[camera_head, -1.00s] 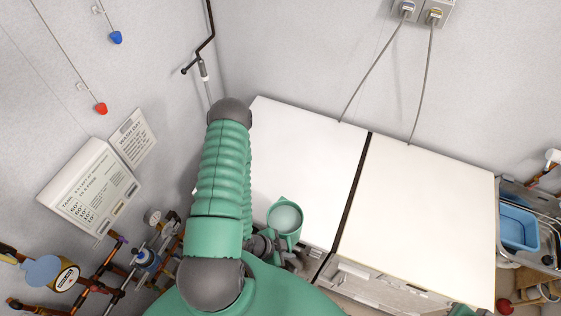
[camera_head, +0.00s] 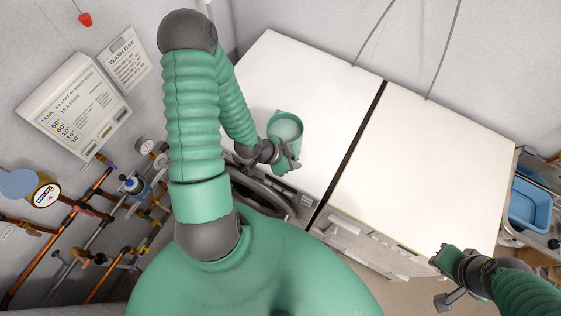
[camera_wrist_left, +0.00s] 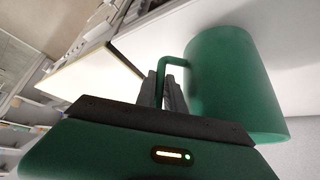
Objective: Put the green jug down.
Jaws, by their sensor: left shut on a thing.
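The green jug (camera_head: 287,128) is over the left white machine top (camera_head: 300,75) in the head view, with its pale open mouth facing up. My left gripper (camera_head: 284,162) is shut on its handle at the near side. In the left wrist view the jug (camera_wrist_left: 232,85) fills the right side, and the fingers (camera_wrist_left: 165,92) close around the lower part of the handle (camera_wrist_left: 172,64). I cannot tell whether the jug's base touches the top. My right gripper (camera_head: 443,277) is at the lower right, near the right machine's front edge, apart from the jug; its jaw opening is unclear.
A right white machine top (camera_head: 430,150) lies beside the left one across a dark gap (camera_head: 352,150). Both tops look otherwise clear. A blue tub (camera_head: 530,205) stands at the far right. Pipes and gauges (camera_head: 95,215) line the left wall.

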